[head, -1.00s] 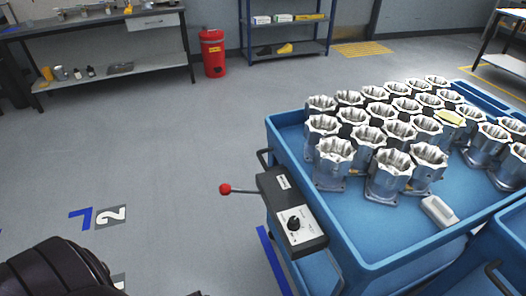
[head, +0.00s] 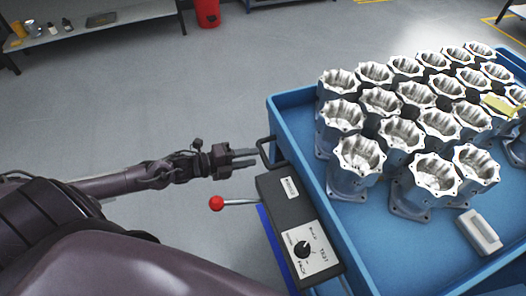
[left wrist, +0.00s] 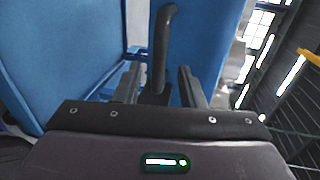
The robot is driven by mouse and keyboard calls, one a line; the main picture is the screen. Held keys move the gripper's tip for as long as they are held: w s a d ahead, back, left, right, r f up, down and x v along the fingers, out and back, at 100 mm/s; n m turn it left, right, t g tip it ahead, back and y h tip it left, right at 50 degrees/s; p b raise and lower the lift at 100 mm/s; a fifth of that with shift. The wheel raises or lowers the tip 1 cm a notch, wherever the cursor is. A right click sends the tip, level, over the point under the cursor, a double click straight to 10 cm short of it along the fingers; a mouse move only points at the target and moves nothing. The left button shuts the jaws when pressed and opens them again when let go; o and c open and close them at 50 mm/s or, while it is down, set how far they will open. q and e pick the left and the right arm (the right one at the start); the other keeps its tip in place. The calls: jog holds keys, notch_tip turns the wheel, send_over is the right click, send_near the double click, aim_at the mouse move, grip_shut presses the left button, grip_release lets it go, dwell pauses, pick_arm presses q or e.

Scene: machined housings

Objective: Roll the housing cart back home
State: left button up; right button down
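The blue housing cart (head: 292,122) stands on the right in the head view, its tray loaded with several silver machined housings (head: 358,162). A dark bar handle (head: 266,152) sticks out from its left side. My left gripper (head: 256,159) reaches in from the left, with its fingertips close to this handle. In the left wrist view, the handle (left wrist: 163,50) rises between the two spread fingers of the left gripper (left wrist: 158,82), with gaps visible beside it. The blue cart wall (left wrist: 60,50) is just beyond. My right gripper is not in view.
A black control box (head: 300,235) with a knob is on the cart's side. Its red-knobbed lever (head: 217,203) sticks out just below my left gripper. A grey block (head: 480,232) lies in the tray. A shelf bench (head: 100,24) and red canister (head: 207,12) stand behind. Floor between is clear.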

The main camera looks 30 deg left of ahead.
aim_at(264, 153)
pick_arm(q)
jog(key=x, duration=0.5)
jog(key=shift+w, duration=0.1)
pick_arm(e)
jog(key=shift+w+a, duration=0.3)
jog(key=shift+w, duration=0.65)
pick_arm(q)
jog(key=shift+a, duration=0.1)
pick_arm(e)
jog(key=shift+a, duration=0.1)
pick_arm(q)
jog(key=shift+c, duration=0.9)
grip_shut()
jog(key=shift+f, duration=0.1)
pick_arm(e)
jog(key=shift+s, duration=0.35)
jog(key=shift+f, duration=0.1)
